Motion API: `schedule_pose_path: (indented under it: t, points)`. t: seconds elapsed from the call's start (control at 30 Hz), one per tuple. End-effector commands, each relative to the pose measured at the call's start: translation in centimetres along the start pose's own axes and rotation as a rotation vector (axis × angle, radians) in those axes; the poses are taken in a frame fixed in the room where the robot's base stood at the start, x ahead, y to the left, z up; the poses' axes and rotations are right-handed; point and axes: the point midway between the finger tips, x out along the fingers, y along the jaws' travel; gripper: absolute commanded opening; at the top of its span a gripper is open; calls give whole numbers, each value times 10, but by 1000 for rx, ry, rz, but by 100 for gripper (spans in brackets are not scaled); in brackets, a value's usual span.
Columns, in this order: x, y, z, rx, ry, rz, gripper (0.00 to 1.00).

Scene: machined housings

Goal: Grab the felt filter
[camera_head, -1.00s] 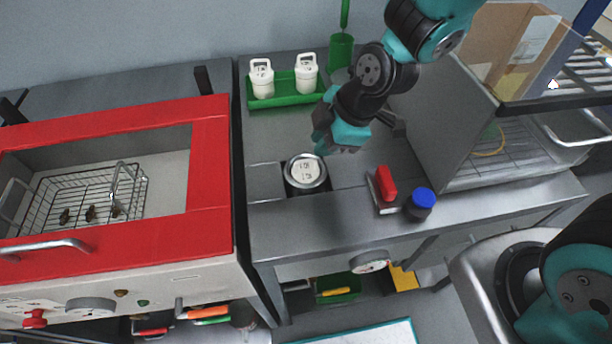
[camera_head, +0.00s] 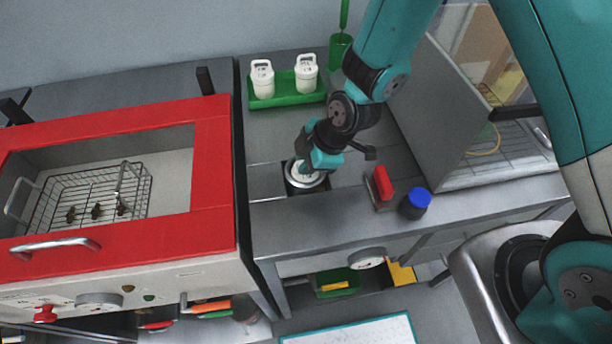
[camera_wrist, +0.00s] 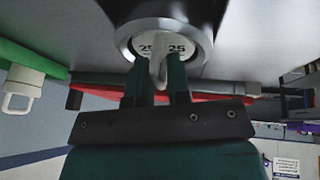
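The felt filter seems to be the white round piece marked 25 (camera_wrist: 176,47), with a pale handle loop, seated in a round metal ring (camera_wrist: 122,40) in the wrist view. In the head view the ring (camera_head: 291,183) sits in the square opening of the steel counter. My gripper (camera_head: 306,164) has come down over it and hides part of it. In the wrist view my two teal fingertips (camera_wrist: 159,68) straddle the handle. Little gap shows on either side, and I cannot tell whether they press on it.
Two white handled containers (camera_head: 263,80) stand in a green tray (camera_head: 288,97) behind. A red-topped block (camera_head: 382,184) and a blue-capped jar (camera_head: 416,201) lie to the right. The red-framed basin (camera_head: 215,170) is left, a grey box (camera_head: 440,120) right.

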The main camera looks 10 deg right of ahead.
Motion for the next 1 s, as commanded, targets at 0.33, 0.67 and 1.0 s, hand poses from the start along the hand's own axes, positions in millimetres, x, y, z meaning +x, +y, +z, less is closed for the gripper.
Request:
schedule_pose_path:
  t: [0.33, 0.67, 1.0]
  points:
    - [0, 0, 0, 0, -1, 0, 0]
    - [-11, 4, -4, -1, 1, 5, 0]
    - [-60, 16, -25, -2, 3, 12, 0]
